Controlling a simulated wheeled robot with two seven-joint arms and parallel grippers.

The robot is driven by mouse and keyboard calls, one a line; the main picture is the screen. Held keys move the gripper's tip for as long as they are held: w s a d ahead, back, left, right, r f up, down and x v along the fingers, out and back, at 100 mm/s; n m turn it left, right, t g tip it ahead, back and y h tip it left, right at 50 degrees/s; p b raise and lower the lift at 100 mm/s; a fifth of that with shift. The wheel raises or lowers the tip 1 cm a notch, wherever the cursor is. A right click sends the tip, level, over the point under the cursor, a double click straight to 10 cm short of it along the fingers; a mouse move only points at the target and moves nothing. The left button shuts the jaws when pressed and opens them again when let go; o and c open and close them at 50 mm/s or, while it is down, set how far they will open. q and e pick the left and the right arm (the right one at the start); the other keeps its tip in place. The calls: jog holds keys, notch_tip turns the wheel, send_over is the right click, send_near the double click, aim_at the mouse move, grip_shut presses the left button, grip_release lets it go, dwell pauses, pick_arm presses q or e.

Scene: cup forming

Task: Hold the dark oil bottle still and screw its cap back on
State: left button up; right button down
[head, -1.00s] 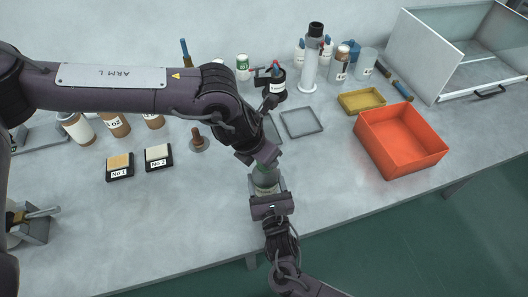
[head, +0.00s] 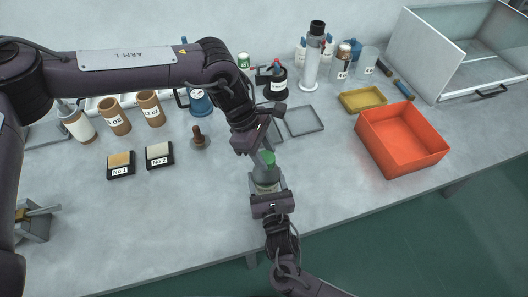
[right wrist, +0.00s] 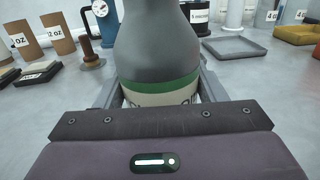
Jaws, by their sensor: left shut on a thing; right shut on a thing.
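The dark oil bottle (right wrist: 160,45) fills the middle of the right wrist view, grey with a green band and a pale label. Its top is cut off there. In the head view the bottle (head: 265,177) stands near the table's front edge. My right gripper (head: 268,195) is shut around its lower body. My left gripper (head: 265,147) is above the bottle, shut on what appears to be the green cap (head: 267,157). The cap is close over the bottle's top; I cannot tell whether it touches the neck.
An orange bin (head: 402,140) and a yellow tray (head: 363,99) stand to the right. A flat grey tray (head: 303,120) lies behind the bottle. A wooden-handled stamp (head: 199,138) and two labelled pads (head: 120,164) are to the left. The front right table is clear.

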pick_arm(q)
jog(key=m, duration=0.2)
jog(key=m+g+y, duration=0.1)
jog(key=m, duration=0.1)
jog(key=shift+w+d+m+g, duration=0.2)
jog(key=shift+m+g, duration=0.1)
jog(key=shift+m, duration=0.1)
jog(key=m, duration=0.2)
jog(key=m+g+y, duration=0.1)
jog(key=m, duration=0.1)
jog(key=shift+m+y, duration=0.3)
jog(key=o, duration=0.9)
jog(key=shift+o, duration=0.2)
jog(key=shift+r, duration=2.3)
jog(key=shift+c, duration=0.4)
